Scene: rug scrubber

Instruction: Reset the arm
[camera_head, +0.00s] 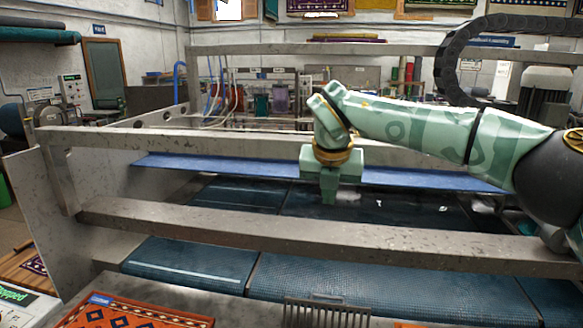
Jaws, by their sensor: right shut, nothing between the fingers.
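My right arm comes in from the right in the head view, pale green with darker patches and brass-coloured rings. Its gripper (329,188) points down and is shut and empty. It shows in front of the blue strip and dark wet bed of the scrubbing machine (240,228), above the front metal beam in the picture. The exact gap between the fingertips and the machine is hard to judge. My left arm and gripper are not in view.
Metal rails cross the machine at front and back. An orange patterned rug (130,314) lies at the lower left. A slatted grey metal piece (326,312) is at the bottom middle. A black cable chain (455,60) arches at the upper right, near my arm in the picture.

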